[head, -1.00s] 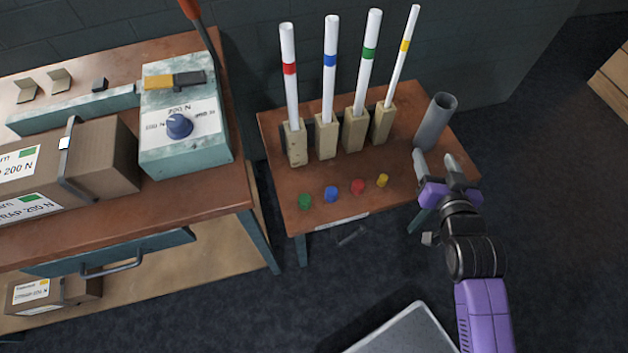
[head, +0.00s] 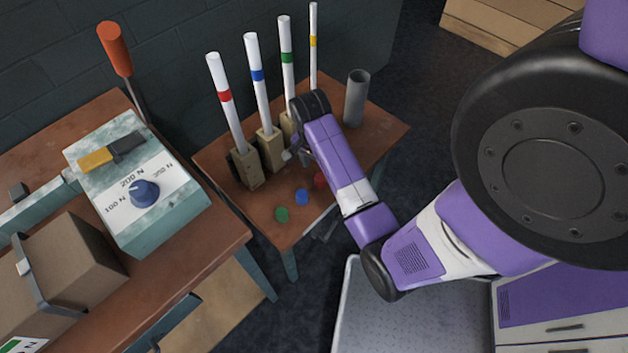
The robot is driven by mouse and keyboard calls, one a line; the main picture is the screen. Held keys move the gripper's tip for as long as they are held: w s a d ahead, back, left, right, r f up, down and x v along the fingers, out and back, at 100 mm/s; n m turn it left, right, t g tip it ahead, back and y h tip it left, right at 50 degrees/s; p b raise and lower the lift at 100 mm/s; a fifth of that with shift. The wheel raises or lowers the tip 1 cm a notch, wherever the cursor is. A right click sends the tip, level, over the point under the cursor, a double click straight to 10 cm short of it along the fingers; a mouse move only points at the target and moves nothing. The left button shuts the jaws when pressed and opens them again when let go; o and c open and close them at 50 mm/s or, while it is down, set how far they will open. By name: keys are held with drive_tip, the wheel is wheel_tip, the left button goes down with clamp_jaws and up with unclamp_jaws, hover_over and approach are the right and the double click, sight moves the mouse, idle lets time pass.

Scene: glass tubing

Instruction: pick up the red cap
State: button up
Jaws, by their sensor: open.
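The red cap (head: 320,180) lies on the small brown table, just left of my forearm, which crosses close beside it. The blue cap (head: 302,197) and green cap (head: 281,214) lie to its lower left. The yellow cap is out of sight, probably behind my arm.
Several white tubes with coloured bands stand in wooden blocks (head: 246,168) behind the caps. A grey cylinder (head: 356,98) stands at the table's back right. A teal box with a blue knob (head: 144,193) sits on the larger bench at left.

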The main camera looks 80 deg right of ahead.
sight(321, 177)
drive_tip(key=f, duration=0.4)
drive_tip(key=s+f, duration=0.1)
drive_tip(key=f, duration=0.1)
drive_tip(key=shift+d+f, duration=0.35)
drive_tip(key=shift+f, duration=0.05)
clamp_jaws()
wheel_tip(321, 177, up, 20)
drive_tip(key=p, duration=0.6)
